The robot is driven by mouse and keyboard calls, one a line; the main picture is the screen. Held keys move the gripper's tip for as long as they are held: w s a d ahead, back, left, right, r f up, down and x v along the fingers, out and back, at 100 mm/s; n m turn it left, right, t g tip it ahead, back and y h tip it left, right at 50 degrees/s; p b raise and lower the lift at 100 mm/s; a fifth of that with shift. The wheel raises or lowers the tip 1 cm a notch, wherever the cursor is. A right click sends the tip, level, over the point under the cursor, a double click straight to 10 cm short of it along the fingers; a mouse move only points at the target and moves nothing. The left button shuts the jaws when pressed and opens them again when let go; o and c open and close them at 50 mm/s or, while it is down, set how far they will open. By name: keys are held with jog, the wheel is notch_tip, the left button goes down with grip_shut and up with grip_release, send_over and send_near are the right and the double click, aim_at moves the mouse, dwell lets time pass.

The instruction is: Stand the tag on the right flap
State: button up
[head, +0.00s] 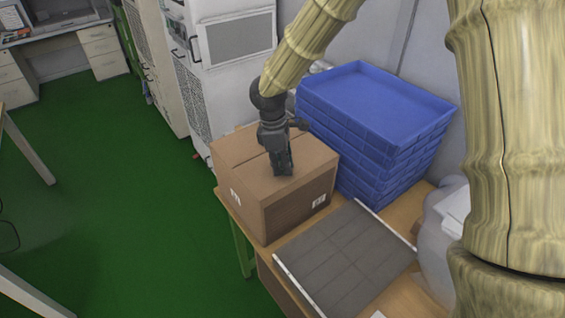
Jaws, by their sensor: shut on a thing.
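A closed brown cardboard box (245,157) stands on the wooden table, with a seam across its top between two flaps. The right flap (309,163) is the part of the top nearer the camera. My gripper (284,170) points down over this flap, its fingertips at or just above the cardboard. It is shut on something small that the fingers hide. I cannot make out a separate tag anywhere on the box top. Whether the held thing touches the flap cannot be told.
A stack of blue trays (378,100) stands close behind the box on the right. A grey tiled panel (345,262) with white edges lies in front. A pale wrapped bundle (440,222) is at the right. White cabinets (222,50) stand behind; the green floor (110,190) is open at left.

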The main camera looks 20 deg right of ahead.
jog(key=shift+f, duration=0.15)
jog(key=o, duration=0.9)
notch_tip(320, 180, up, 12)
jog(key=a+b, duration=0.1)
jog(key=b, duration=0.2)
jog(key=shift+w+a, duration=0.3)
jog(key=shift+w, duration=0.05)
